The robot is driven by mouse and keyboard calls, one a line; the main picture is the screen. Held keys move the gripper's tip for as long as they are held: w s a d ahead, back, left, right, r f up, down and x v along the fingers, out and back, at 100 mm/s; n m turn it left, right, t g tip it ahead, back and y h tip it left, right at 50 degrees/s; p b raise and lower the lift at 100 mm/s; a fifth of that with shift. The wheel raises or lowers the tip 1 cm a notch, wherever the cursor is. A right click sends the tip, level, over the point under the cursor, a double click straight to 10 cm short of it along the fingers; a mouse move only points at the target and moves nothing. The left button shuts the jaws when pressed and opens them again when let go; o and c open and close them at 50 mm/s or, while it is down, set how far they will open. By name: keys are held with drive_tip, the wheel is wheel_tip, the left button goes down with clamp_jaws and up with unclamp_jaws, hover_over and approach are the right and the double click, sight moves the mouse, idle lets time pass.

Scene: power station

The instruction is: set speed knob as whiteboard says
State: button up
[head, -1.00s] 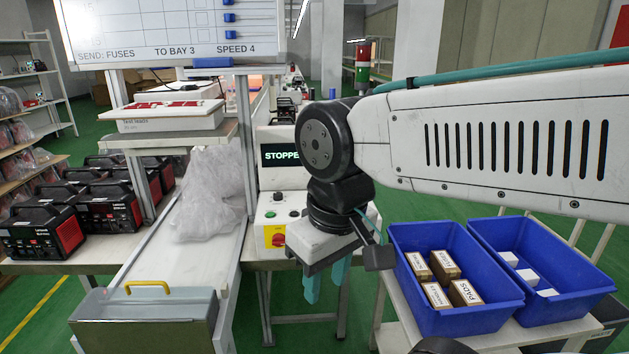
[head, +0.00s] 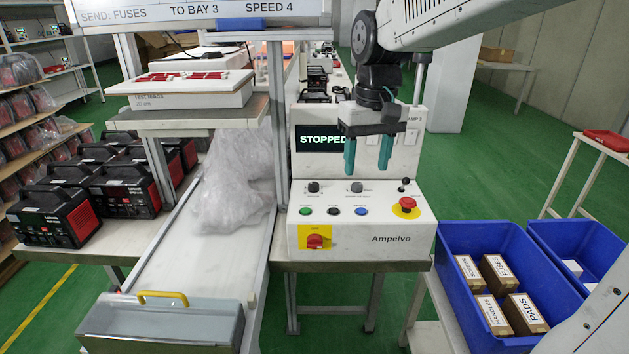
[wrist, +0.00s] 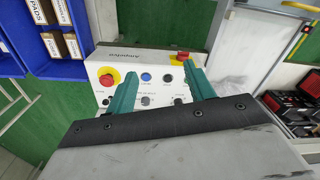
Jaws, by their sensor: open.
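The whiteboard (head: 205,14) at the top left of the head view reads "SEND: FUSES TO BAY 3 SPEED 4". The screen (head: 321,139) says "STOPPED". My gripper (head: 368,158) is open and empty above the panel, its teal fingers pointing down. In the wrist view, my gripper (wrist: 160,86) shows the two knobs (wrist: 145,100) (wrist: 178,101) between its fingers, apart from them.
Green, black and blue buttons (head: 361,211), a red emergency stop (head: 408,204), a small black lever (head: 403,186) and a red-yellow rotary switch (head: 315,241) crowd the panel. A blue bin (head: 462,240) with boxes stands right. A plastic bag (head: 232,185) lies on the left belt.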

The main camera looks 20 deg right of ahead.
hover_over(314, 184)
drive_tip(key=f, duration=1.2)
drive_tip(key=shift+s+d+f, duration=0.1)
drive_tip(key=shift+s+d, duration=0.15)
drive_tip(key=shift+w+f, duration=0.25)
drive_tip(key=shift+f, duration=0.05)
drive_tip(key=f, duration=0.7)
drive_tip(key=shift+a+f, duration=0.2)
drive_tip(key=shift+a, duration=0.05)
drive_tip(key=c, duration=1)
